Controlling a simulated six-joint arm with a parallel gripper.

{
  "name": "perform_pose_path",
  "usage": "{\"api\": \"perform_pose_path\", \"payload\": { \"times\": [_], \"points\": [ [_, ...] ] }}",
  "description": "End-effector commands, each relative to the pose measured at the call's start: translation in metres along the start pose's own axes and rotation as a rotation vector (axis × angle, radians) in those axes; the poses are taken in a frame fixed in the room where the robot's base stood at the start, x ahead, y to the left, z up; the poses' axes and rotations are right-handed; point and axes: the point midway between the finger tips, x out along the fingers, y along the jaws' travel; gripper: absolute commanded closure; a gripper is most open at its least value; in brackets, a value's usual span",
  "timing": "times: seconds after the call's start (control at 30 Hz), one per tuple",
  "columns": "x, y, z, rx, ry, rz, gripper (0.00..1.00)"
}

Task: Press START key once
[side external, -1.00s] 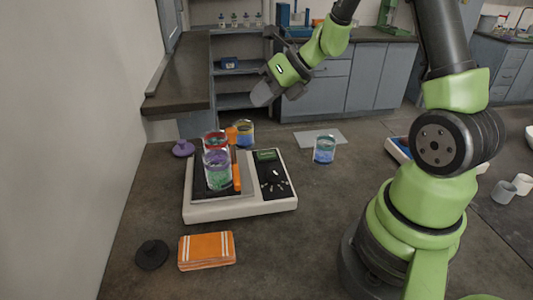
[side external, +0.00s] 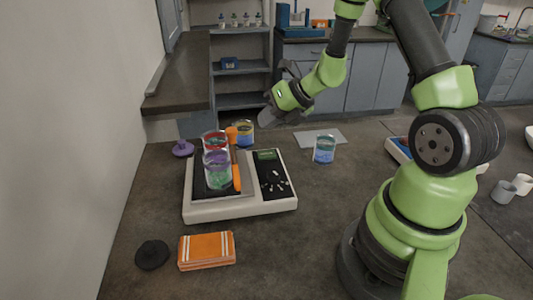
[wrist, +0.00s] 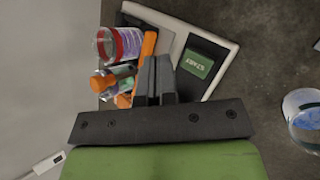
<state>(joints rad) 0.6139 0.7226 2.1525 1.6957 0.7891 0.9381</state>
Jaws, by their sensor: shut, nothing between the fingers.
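The sieve shaker (side external: 240,207) is a white base with a black control panel (side external: 279,192) on its right side. The panel carries a green display (side external: 266,155) and several small pale keys around a dark knob; the key labels are too small to read. My gripper (side external: 266,118) is shut and empty, in the air above and behind the panel, apart from it. In the wrist view the fingers (wrist: 155,82) point toward the shaker, with the display (wrist: 196,64) just to their right. The keys are not discernible in the wrist view.
Clear jars with a red rim (side external: 213,139) and a purple rim (side external: 217,170) stand on the shaker beside an orange clamp bar (side external: 235,165). A yellow-rimmed jar (side external: 245,133) stands behind; a blue jar (side external: 324,150) stands right.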

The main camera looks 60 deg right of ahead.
Motion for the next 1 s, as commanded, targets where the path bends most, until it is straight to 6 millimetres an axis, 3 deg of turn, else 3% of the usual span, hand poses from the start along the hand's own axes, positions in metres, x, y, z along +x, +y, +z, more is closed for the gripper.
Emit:
{"api": "perform_pose_path", "payload": {
  "times": [0.4, 1.0],
  "points": [
    [0.033, -0.024, -0.024, 0.0, 0.0, 0.0, 1.0],
    [0.036, -0.026, -0.026, -0.002, -0.002, 0.0, 1.0]
  ]
}}
